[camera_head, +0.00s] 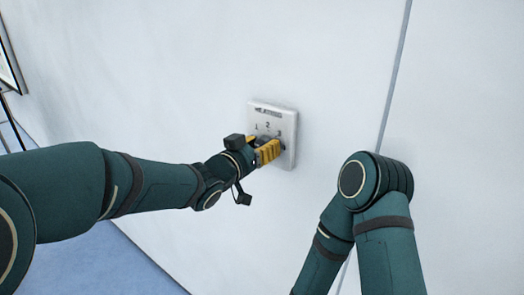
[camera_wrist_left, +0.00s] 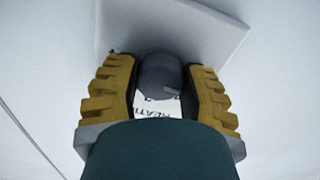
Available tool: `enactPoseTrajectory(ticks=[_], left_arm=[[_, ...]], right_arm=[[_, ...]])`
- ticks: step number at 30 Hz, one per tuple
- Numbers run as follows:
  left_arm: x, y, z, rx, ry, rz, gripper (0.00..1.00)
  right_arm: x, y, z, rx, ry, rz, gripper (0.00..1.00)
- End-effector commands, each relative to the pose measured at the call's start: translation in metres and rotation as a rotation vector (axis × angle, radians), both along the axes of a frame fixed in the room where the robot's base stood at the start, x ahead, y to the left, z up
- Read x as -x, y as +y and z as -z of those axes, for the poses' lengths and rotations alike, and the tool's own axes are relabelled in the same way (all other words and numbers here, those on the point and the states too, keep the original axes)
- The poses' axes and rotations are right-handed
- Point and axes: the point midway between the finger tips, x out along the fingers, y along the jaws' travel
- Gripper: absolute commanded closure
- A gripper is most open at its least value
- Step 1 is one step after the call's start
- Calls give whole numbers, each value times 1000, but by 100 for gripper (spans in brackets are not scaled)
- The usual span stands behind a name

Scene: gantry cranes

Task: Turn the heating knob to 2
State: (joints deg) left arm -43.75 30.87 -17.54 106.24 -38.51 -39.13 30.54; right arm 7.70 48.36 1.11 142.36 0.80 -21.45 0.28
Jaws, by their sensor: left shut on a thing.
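A white heating panel (camera_head: 287,122) is fixed to the wall, with the marks 1, 2 and 3 in an arc above its knob. In the left wrist view the panel (camera_wrist_left: 215,30) fills the upper middle, with part of the word HEATING showing. The dark grey knob (camera_wrist_left: 159,75) sits between the yellow fingers of my left gripper (camera_wrist_left: 160,88), which is shut on it. In the head view my left gripper (camera_head: 268,150) covers most of the knob, so I cannot tell which number it points to. My right gripper is out of view.
My right arm is bent at the lower right, apart from the panel. The white wall (camera_head: 190,75) around the panel is bare, with a vertical seam (camera_head: 394,75) to its right. A framed board (camera_head: 10,55) is at the far left. Blue floor (camera_head: 125,265) shows at the lower left.

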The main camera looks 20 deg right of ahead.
Motion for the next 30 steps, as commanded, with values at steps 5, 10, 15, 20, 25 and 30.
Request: enactPoseTrajectory(ticks=[5,10,15,20,25,30], left_arm=[[0,1,2,-77,-115,0,93],[0,1,2,-176,-242,-1,93],[0,1,1,-276,-369,-2,93],[0,1,1,-372,-489,-2,93],[0,0,0,-470,-616,-2,93],[0,0,0,-570,-744,-3,93]], right_arm=[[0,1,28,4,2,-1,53],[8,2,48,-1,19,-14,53],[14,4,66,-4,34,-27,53],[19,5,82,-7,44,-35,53],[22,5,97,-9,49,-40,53],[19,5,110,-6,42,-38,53]])
